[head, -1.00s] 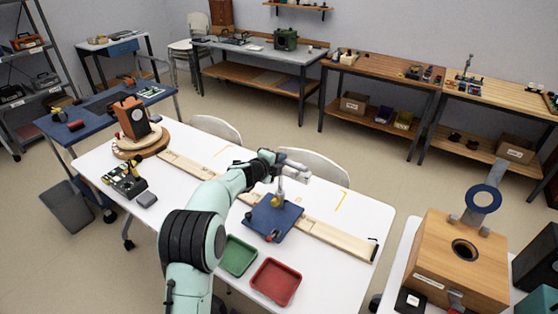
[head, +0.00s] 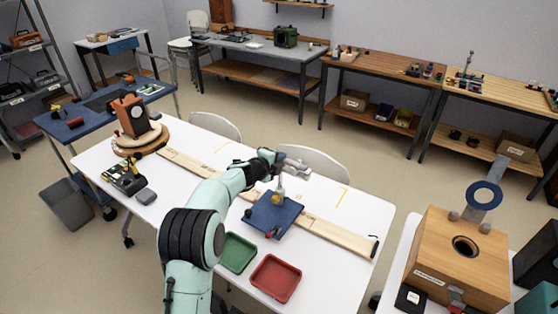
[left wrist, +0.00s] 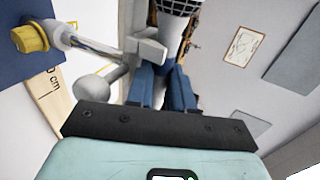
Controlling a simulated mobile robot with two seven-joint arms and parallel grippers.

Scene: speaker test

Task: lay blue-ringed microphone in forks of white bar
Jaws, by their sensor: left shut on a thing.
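My left gripper (left wrist: 160,90) is shut on the microphone (left wrist: 172,42), which has a pale body and a dark mesh head at the top of the left wrist view. The white bar (left wrist: 148,50) crosses close beside the microphone on a metal post with a yellow collar (left wrist: 30,37). Whether they touch cannot be told. In the head view, the left gripper (head: 280,158) is at the bar's top (head: 299,170), above the blue base plate (head: 270,214). My right gripper is not in view.
The base plate stands on a white table, over a long wooden ruler-like board (head: 335,238). A green tray (head: 238,253) and a red tray (head: 275,279) lie in front. The table's right end is mostly clear.

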